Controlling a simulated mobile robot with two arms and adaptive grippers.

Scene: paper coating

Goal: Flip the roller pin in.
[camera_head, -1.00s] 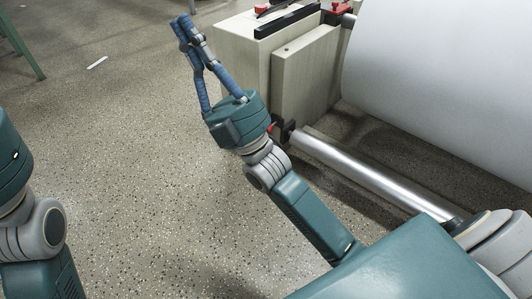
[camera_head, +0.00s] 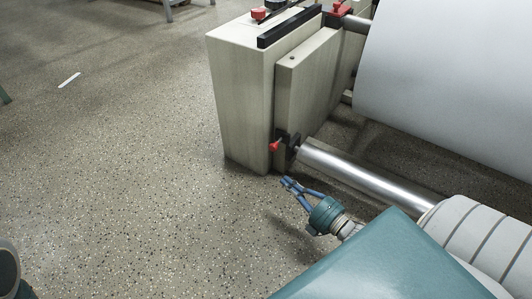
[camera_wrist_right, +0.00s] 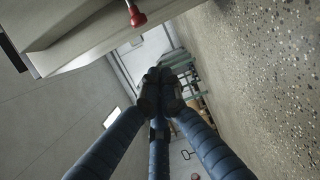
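The roller pin appears as a small red-tipped black lever (camera_head: 276,146) at the left end of the lower metal roller (camera_head: 365,174), by the base of the pale machine block. Its red knob also shows at the top of the right wrist view (camera_wrist_right: 136,15). My right gripper (camera_head: 286,181) is below and slightly right of the pin, apart from it. Its blue fingers meet at the tips, with nothing visible between them; the right wrist view shows the tips together too (camera_wrist_right: 161,78).
The pale machine block (camera_head: 243,100) stands left of the large white paper roll (camera_head: 450,75). Red knobs (camera_head: 258,13) sit on top of it. The speckled floor (camera_head: 120,170) is open to the left. My right arm covers the lower right.

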